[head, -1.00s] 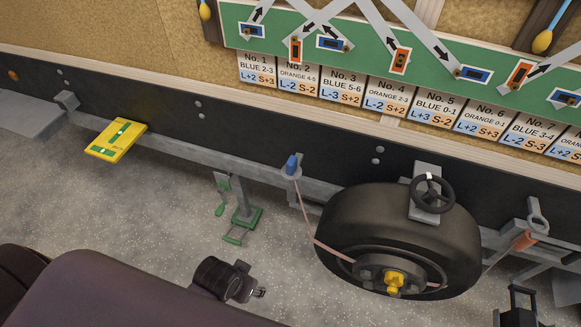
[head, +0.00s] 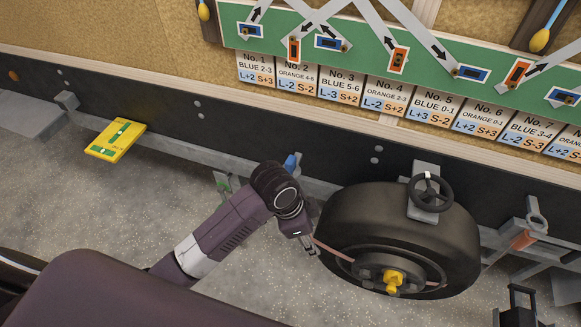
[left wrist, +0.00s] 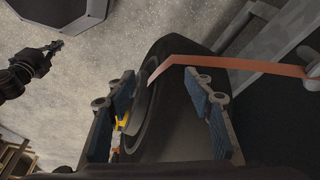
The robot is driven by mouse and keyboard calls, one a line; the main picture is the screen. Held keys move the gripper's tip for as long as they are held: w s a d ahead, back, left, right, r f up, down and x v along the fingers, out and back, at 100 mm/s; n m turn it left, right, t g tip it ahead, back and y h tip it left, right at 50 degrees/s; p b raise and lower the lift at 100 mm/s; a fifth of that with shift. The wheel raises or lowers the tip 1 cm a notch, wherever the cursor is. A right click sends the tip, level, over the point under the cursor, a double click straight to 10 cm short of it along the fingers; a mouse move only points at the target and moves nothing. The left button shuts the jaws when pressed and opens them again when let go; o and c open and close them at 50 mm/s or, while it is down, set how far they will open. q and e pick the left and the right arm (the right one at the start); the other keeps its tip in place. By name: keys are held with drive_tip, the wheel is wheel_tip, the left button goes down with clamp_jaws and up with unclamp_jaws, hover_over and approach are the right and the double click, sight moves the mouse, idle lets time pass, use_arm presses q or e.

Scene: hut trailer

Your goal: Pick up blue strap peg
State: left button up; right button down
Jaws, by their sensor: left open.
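The blue strap peg (head: 291,163) stands upright at the trailer's dark side rail in the head view, partly covered by my left wrist. A thin pinkish-brown strap (head: 328,249) runs to the wheel hub; it also shows in the left wrist view (left wrist: 240,64). My left gripper (head: 311,246) is below and right of the peg in the picture, by the tyre's left side, open. In the left wrist view its parted fingers (left wrist: 155,118) have the tyre behind them, with nothing held. What looks like my right gripper (left wrist: 56,46) is small at upper left there.
The tyre (head: 337,215), with a yellow hub piece (head: 393,280), stands close right of my left gripper. A handwheel (head: 431,190) is above it. A yellow plate (head: 116,139) lies at left. A green stand (head: 222,184) is partly behind my arm. Grey floor is open at left.

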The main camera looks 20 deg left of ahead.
use_arm(q)
drive_tip(key=w+a+r+m+g+y, duration=0.1)
drive_tip(key=w+a+r+m+y, duration=0.2)
drive_tip(key=w, duration=0.6)
wheel_tip(320, 180, up, 9)
drive_tip(key=m, duration=0.4)
hover_over(290, 159)
drive_tip(key=shift+w+a+r+g, duration=0.2)
drive_tip(key=shift+w+a+g, duration=0.1)
drive_tip(key=shift+w+g, duration=0.1)
wheel_tip(290, 159, down, 2)
drive_tip(key=shift+f, duration=0.1)
drive_tip(key=f, duration=0.3)
drive_tip(key=s+f+p, duration=0.1)
drive_tip(key=shift+d+f, duration=0.4)
drive_tip(key=shift+w+f, duration=0.1)
drive_tip(key=shift+f, duration=0.15)
use_arm(e)
drive_tip(key=shift+w+d+r, duration=0.1)
drive_tip(key=shift+d+r, duration=0.2)
drive_tip(key=shift+r, duration=0.15)
use_arm(q)
drive_tip(key=shift+c, duration=0.7)
clamp_jaws()
use_arm(e)
drive_tip(key=shift+a, duration=0.15)
